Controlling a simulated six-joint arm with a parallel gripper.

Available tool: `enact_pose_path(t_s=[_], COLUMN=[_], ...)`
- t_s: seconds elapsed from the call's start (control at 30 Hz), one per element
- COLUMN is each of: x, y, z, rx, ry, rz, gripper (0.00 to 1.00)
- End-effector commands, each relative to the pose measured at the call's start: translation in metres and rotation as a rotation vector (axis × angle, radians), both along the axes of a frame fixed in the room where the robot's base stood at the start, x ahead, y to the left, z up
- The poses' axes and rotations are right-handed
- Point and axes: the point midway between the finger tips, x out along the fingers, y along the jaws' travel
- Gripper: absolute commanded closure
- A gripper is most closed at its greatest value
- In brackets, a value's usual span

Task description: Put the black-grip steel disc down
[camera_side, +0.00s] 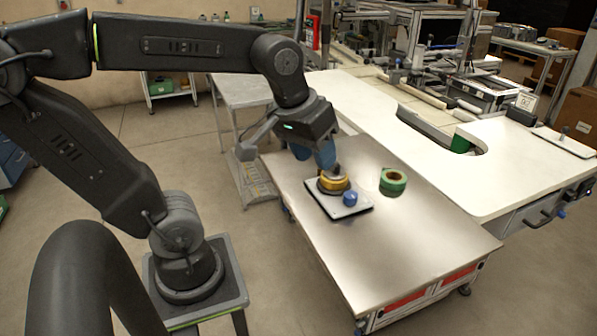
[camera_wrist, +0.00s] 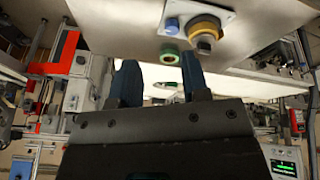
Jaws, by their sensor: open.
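The black grip (camera_side: 336,169) of the disc stands on top of a yellow-orange reel (camera_side: 331,187) on a pale square plate (camera_side: 349,209). The steel of the disc is hard to make out at this size. The wrist view shows the black grip (camera_wrist: 204,44) at the yellow reel (camera_wrist: 207,25). My gripper (camera_side: 314,157) has blue fingers and is just left of and above the reel in the side view. In the wrist view my gripper (camera_wrist: 161,78) is open, with its fingers apart and nothing held between them.
A blue knob (camera_side: 350,198) stands on the plate's near right part. A green tape reel (camera_side: 393,180) lies on the steel table (camera_side: 420,235) right of the plate. The table's front and right are clear. A white workbench (camera_side: 430,165) adjoins behind.

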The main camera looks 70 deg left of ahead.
Motion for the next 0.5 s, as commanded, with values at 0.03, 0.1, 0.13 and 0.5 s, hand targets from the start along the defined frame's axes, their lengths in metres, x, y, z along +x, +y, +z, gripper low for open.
enact_pose_path(t_s=[0.03,0.1,0.13,0.5], x=[-0.014,-0.026,-0.031,-0.043], y=[-0.009,-0.017,-0.019,-0.025], z=[-0.005,-0.012,-0.015,-0.024], rx=[0.033,0.075,0.090,0.141], ry=[-0.036,-0.073,-0.086,-0.123], rz=[-0.105,-0.226,-0.268,-0.399], gripper=[0.58,0.58,0.58,0.58])
